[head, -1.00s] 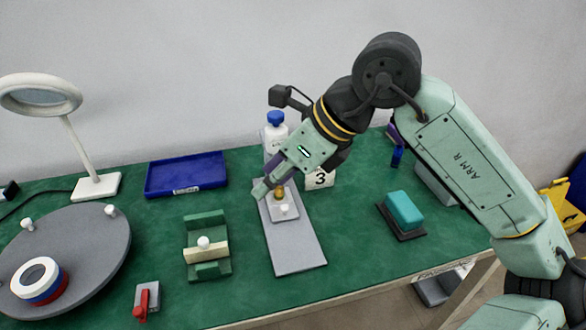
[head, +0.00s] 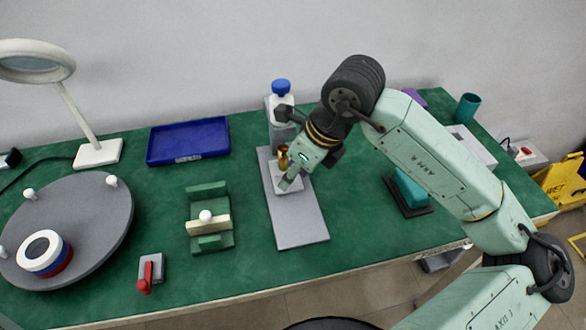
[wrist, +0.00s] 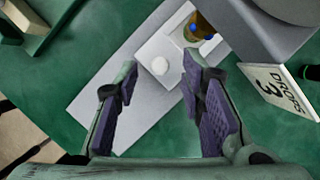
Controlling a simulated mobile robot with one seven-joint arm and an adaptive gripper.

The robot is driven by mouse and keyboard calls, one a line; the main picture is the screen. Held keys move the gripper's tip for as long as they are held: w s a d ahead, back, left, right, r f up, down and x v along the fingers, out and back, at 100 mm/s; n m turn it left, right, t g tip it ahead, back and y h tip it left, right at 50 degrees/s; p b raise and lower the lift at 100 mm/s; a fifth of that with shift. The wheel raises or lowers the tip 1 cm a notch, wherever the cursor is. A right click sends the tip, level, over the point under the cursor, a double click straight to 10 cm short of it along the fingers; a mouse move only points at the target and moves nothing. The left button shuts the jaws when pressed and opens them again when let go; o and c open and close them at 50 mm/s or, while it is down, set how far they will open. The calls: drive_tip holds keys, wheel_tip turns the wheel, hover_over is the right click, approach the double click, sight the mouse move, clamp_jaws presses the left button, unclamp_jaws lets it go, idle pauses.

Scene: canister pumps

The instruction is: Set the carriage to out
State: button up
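The carriage is a pale square plate (head: 281,189) on a long grey base plate (head: 300,226). The canister (head: 283,156) stands at the carriage's far side, near the foot of the grey pump (head: 272,128). My gripper (head: 289,183) is over the carriage and hides the knob in the head view.
A numbered card (wrist: 277,90) stands right of the pump. A green fixture with a cream bar (head: 208,227) and a red-handled switch (head: 150,272) are to the left. A blue tray (head: 187,141) lies behind. A teal block (head: 410,188) is to the right. Green table shows between them.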

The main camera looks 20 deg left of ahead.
drive_tip(key=shift+a+f, duration=0.15)
drive_tip(key=shift+f, duration=0.2)
drive_tip(key=shift+c, duration=0.3)
clamp_jaws()
idle(0.5)
